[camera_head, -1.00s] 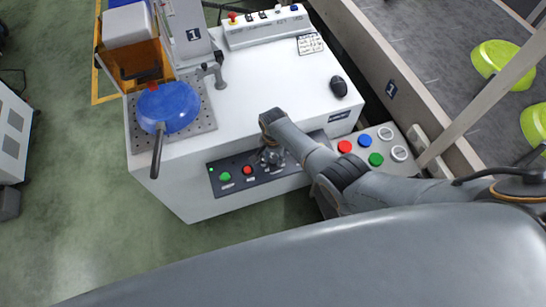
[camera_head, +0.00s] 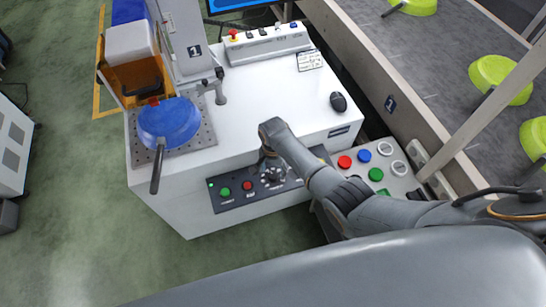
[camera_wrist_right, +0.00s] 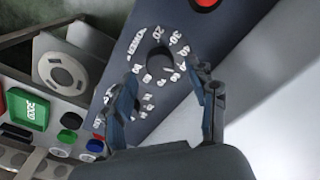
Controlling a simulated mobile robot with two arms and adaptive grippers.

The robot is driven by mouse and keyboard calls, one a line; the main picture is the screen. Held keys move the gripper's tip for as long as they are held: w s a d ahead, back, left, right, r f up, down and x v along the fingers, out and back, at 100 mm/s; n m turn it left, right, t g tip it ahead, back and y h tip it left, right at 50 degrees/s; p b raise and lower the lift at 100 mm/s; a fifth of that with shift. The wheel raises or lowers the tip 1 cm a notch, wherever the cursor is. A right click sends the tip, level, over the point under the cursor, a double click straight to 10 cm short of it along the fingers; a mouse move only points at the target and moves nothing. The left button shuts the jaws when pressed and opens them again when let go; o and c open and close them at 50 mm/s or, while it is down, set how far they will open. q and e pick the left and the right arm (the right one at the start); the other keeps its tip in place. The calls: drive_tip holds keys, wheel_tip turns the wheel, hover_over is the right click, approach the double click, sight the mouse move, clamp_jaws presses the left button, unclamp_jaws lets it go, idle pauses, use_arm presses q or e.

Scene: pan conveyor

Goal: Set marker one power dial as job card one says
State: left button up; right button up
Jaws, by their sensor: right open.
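The marker one power dial (camera_wrist_right: 156,62) is a dark round knob ringed by white numbers in the right wrist view. In the head view the dial area (camera_head: 273,175) lies on the dark control strip at the front of the white bench. My right gripper (camera_wrist_right: 165,84) is open and empty, with one finger on either side of the dial region, apparently apart from the knob. In the head view my right gripper (camera_head: 264,164) is just above the strip and partly hides it. The job card (camera_head: 310,60) lies on the bench, its writing too small to read. My left gripper is not in view.
A green button (camera_head: 225,192) and a red button (camera_head: 247,186) sit beside the dial. A blue pan (camera_head: 170,121) rests on the marker plate. A button box (camera_head: 395,181) stands right of the bench. The conveyor (camera_head: 440,60) carries several lime pans.

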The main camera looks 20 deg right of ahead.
sight(274, 176)
wheel_tip(274, 176, up, 9)
drive_tip(key=shift+r, duration=0.15)
idle(0.6)
drive_tip(key=s+d+n+t, duration=0.15)
drive_tip(key=s+n, duration=0.25)
drive_tip(key=s, duration=0.7)
drive_tip(key=s+d+r+n+t, duration=0.1)
drive_tip(key=s+d+r+n, duration=0.15)
drive_tip(key=s+r, duration=0.35)
drive_tip(key=s+d+r+n+t, duration=0.1)
drive_tip(key=s+d+r+n, duration=0.2)
drive_tip(key=s, duration=0.5)
wheel_tip(274, 176, down, 30)
drive_tip(key=s+a+g+b, duration=0.1)
drive_tip(key=s+b, duration=0.2)
drive_tip(key=s+d+f+g+b, duration=0.1)
drive_tip(key=s+d+f, duration=0.1)
drive_tip(key=s+f, duration=1.3)
drive_tip(key=shift+s+d+f, duration=0.3)
drive_tip(key=shift+s+f, duration=0.1)
drive_tip(key=shift+f, duration=0.2)
